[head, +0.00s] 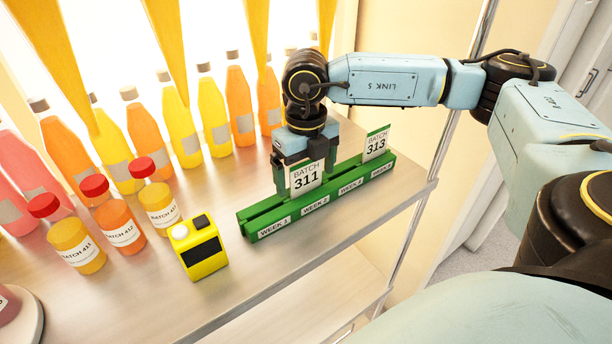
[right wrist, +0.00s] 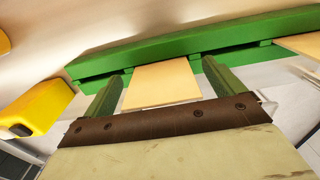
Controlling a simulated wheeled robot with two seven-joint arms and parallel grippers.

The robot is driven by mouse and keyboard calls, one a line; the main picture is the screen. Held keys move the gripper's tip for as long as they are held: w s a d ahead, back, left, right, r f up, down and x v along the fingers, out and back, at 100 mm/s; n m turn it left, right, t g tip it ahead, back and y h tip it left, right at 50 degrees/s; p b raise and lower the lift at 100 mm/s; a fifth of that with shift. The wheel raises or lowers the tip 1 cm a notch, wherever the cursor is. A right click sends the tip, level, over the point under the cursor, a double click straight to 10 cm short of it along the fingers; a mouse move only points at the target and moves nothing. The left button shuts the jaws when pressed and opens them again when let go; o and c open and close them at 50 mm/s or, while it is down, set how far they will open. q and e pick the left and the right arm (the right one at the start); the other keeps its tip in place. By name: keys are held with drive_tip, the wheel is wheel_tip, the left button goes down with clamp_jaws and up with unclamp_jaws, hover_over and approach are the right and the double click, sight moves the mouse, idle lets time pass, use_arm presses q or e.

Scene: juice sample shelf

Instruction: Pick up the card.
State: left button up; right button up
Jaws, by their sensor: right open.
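A white card reading "BATCH 311" (head: 306,179) stands upright in the green rack (head: 262,217), behind the "WEEK 2" label. A second card reading "BATCH 313" (head: 376,145) stands at the rack's right end. My right gripper (head: 300,165) is over the rack at the 311 card, pointing down. In the right wrist view, its two green fingers (right wrist: 163,80) are open, one on each side of the tan back of that card (right wrist: 162,84). Small gaps seem to show between fingers and card. My left gripper is not in view.
A yellow box device (head: 199,252) with white and black tops stands left of the rack. Several red-capped jars (head: 119,229) stand farther left. A row of juice bottles (head: 239,107) stands behind. The shelf's front edge (head: 325,265) runs close before the rack.

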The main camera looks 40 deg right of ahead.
drive_tip(key=shift+s, duration=0.1)
drive_tip(key=shift+c, duration=0.4)
drive_tip(key=c, duration=1)
drive_tip(key=shift+o, duration=0.2)
wheel_tip(320, 180, up, 8)
drive_tip(key=shift+r+b, duration=0.15)
drive_tip(key=shift+b, duration=0.9)
drive_tip(key=s+d+f+b, duration=0.1)
drive_tip(key=d+f+b, duration=0.2)
drive_tip(key=d, duration=0.6)
drive_tip(key=shift+d+f+b, duration=0.3)
drive_tip(key=shift+f, duration=0.15)
